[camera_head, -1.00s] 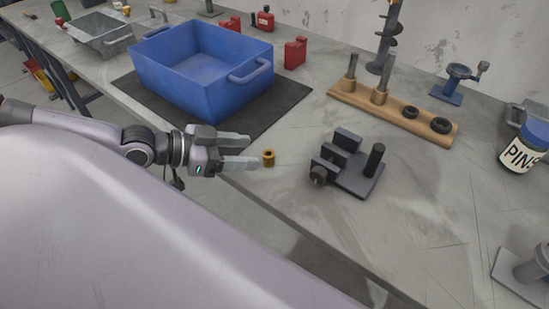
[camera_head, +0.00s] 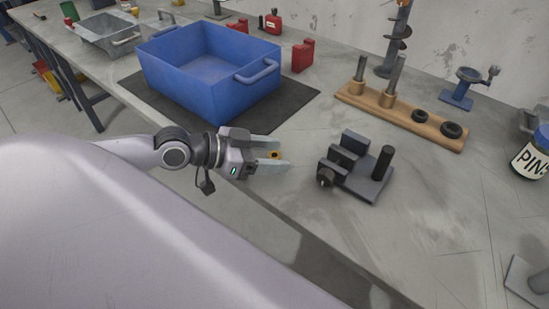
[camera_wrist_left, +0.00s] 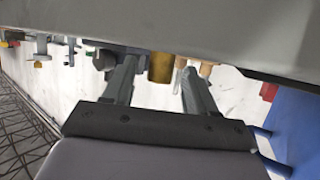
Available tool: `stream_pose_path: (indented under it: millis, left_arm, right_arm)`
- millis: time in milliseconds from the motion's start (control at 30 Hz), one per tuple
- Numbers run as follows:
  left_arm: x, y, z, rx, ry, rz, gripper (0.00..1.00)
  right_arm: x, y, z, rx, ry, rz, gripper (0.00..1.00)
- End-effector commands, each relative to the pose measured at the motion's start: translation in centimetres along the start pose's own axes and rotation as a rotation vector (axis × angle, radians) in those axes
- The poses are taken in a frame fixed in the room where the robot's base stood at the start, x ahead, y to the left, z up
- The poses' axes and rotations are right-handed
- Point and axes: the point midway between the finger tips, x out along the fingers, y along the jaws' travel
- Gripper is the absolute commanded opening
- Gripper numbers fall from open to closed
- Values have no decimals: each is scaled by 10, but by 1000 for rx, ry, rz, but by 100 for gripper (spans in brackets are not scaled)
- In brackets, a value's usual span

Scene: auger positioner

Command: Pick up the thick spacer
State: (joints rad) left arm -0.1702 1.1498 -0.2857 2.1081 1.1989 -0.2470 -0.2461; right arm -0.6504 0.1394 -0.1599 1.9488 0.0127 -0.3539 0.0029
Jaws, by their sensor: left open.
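The brass-coloured spacer (camera_head: 274,155), a short cylinder with a hole, stands on the bench near its front edge. My left gripper (camera_head: 281,154) is open, with one finger on the far side of the spacer and one on the near side. In the left wrist view the spacer (camera_wrist_left: 160,67) shows between the two spread fingers (camera_wrist_left: 159,72), with a visible gap to the right finger. I cannot tell whether the left finger touches it. My right gripper is not in view.
A dark vise-like fixture with a post (camera_head: 352,168) stands right of the spacer. A blue bin (camera_head: 190,90) on a black mat (camera_head: 297,95) is behind the gripper. A wooden rack (camera_head: 395,113) holds rods and black rings.

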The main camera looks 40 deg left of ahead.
Motion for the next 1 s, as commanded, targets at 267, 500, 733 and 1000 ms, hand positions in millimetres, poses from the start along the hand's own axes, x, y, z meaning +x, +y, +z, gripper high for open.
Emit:
stream_pose_path:
  millis: [267,500,733,1000]
  left_arm:
    - [7,1,0,1,-2,3,57]
    - [7,1,0,1,-1,3,24]
    - [7,1,0,1,0,2,0]
    - [4,1,-7,1,0,3,0]
  right_arm:
    - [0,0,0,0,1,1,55]
    - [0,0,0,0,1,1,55]
    - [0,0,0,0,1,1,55]
    - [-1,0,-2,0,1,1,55]
